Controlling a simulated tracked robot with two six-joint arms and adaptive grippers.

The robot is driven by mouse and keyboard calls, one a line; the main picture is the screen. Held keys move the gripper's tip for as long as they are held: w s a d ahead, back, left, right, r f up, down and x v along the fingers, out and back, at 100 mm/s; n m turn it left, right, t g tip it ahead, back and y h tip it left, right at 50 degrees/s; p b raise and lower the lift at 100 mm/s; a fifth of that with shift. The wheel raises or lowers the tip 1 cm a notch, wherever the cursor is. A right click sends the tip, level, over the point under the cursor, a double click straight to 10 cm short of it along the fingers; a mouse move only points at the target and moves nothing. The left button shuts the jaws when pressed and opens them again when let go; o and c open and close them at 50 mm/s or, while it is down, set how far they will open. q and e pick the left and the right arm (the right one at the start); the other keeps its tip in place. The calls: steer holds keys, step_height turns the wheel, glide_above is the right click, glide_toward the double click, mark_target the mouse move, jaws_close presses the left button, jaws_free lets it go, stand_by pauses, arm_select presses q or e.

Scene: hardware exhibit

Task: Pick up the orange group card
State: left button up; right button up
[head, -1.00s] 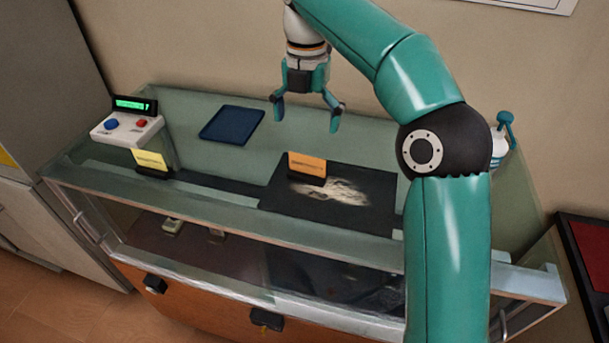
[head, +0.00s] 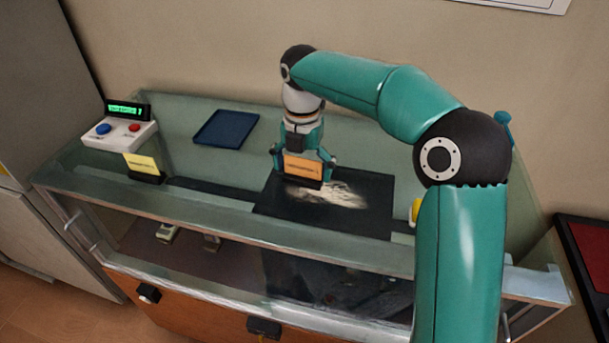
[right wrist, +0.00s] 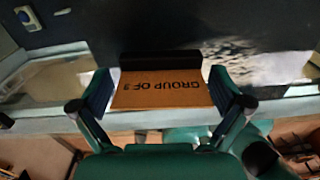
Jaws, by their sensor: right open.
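The orange group card (head: 303,169) stands upright in a dark holder on the black mat (head: 375,215) on top of the glass case. My right gripper (head: 302,158) is behind the card, with its fingers open on either side of it. In the right wrist view, the card (right wrist: 162,90) reads "GROUP OF 3" upside down and lies between the two spread fingertips (right wrist: 163,97). Small gaps seem to show beside the card, but contact is hard to tell. My left gripper is not in view.
A pale yellow card (head: 141,164) in a holder stands at the left, near a white box (head: 120,136) with blue and red buttons. A dark blue tray (head: 227,129) lies at the back. A pale patch lies on the mat. The case's front edge is clear.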

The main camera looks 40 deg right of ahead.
steer(key=c, duration=0.9)
steer(key=shift+r, duration=0.1)
